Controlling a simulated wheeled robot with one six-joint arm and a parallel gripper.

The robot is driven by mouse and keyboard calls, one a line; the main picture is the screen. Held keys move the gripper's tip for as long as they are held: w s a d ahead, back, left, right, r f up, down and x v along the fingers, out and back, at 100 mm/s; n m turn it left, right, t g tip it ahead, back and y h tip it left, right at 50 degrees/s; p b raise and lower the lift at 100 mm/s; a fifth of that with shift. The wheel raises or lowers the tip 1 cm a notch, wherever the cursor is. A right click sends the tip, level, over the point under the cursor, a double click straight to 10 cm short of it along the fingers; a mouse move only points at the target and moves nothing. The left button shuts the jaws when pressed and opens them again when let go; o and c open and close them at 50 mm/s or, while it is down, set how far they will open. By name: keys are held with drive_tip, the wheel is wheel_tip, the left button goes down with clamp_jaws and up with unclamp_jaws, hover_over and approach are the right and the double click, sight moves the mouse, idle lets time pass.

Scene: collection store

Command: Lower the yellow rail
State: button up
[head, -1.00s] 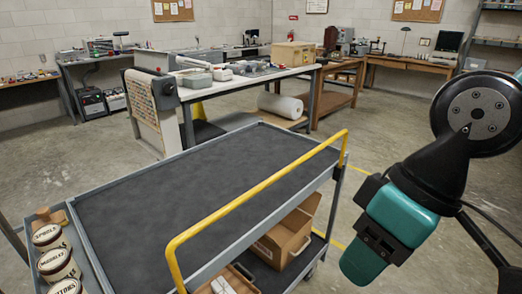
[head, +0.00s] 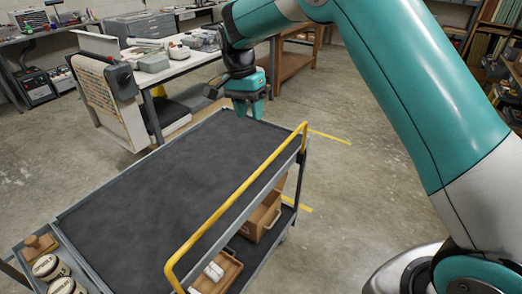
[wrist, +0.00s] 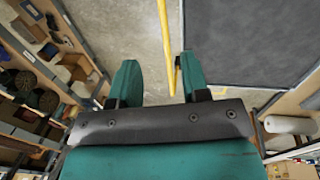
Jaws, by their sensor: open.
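The yellow rail (head: 235,205) stands raised along the right long side of the grey cart (head: 150,190), with its posts at the near and far ends. My gripper (head: 247,108) points down near the cart's far end, left of the rail's far corner in the head view. In the wrist view my gripper (wrist: 158,60) is open and empty. The rail (wrist: 165,35) runs down the picture in the gap between the two fingers, closer to the right one. I cannot tell how far beyond the fingertips it lies, and no contact shows.
Labelled tins (head: 48,266) stand in a side tray at the cart's near left. An open cardboard box (head: 262,215) and a wooden tray (head: 218,272) sit on the lower shelf. A white workbench (head: 160,72) stands behind the cart.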

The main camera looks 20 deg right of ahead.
drive_tip(key=f+p, duration=0.2)
drive_tip(key=f, duration=0.3)
drive_tip(key=s+d+f+p, duration=0.1)
drive_tip(key=f+p, duration=0.1)
drive_tip(key=f, duration=0.4)
drive_tip(key=s+d+f+p, duration=0.1)
drive_tip(key=f+p, duration=0.1)
drive_tip(key=f, duration=0.4)
drive_tip(key=shift+f, duration=0.15)
drive_tip(key=shift+c, duration=0.3)
clamp_jaws()
